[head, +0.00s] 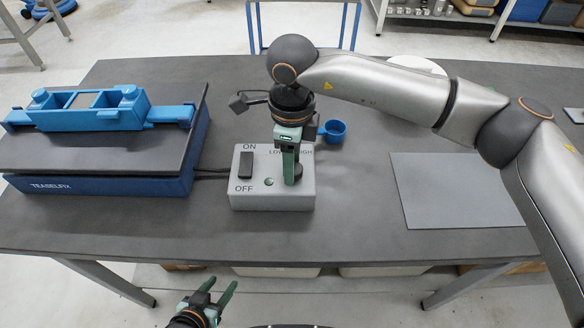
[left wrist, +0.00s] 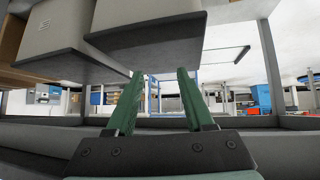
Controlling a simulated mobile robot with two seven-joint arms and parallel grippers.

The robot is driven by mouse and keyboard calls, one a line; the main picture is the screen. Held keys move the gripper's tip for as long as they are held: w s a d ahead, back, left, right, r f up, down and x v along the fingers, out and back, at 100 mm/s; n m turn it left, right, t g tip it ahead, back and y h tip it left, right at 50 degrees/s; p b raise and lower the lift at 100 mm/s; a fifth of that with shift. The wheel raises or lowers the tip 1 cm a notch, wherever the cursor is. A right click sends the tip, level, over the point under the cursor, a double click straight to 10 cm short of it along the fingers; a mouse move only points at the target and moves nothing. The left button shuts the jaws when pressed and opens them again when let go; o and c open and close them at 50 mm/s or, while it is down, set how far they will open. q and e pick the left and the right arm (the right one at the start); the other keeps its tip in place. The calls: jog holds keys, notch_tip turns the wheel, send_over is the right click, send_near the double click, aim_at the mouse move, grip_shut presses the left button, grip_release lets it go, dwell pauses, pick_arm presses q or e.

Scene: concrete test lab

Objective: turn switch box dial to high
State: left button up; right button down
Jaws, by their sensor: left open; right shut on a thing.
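LOW and HIGH labels are partly covered by my right gripper. My right gripper (head: 288,180) points down over the box's right half, shut on the dark dial (head: 298,173). The fingers hide most of the dial, so its pointing direction cannot be told. My left gripper (head: 217,288) is open and empty, low in front of the table; its green fingers show in the left wrist view (left wrist: 160,95).
A blue machine marked TEASELFIX (head: 95,186) stands left of the box, joined by a dark cable. A blue cup (head: 333,130) stands behind the box. A grey mat (head: 455,190) lies to the right, under my right arm's side.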

jog(key=shift+f+m+b, duration=0.1)
jog(key=shift+m+b, duration=0.5)
jog(key=shift+m, duration=0.3)
jog(key=shift+m+b, duration=0.3)
jog(key=shift+m, duration=0.2)
jog(key=shift+m+b, duration=0.5)
jog(key=shift+m, duration=0.4)
jog(key=shift+m+b, duration=0.6)
jog(key=shift+m, duration=0.5)
jog(key=shift+w+m, duration=0.1)
jog(key=shift+m, duration=0.5)
pick_arm(q)
jog(key=shift+m+h, duration=0.3)
jog(key=shift+h, duration=0.1)
jog(key=d+f, duration=0.1)
jog(key=w+d+f, duration=0.1)
jog(key=d+f, duration=0.1)
jog(key=shift+b, duration=0.4)
pick_arm(e)
jog(key=shift+m, duration=0.4)
pick_arm(q)
jog(key=shift+w, duration=0.1)
pick_arm(e)
jog(key=shift+r, duration=0.2)
pick_arm(q)
jog(key=shift+a, duration=0.1)
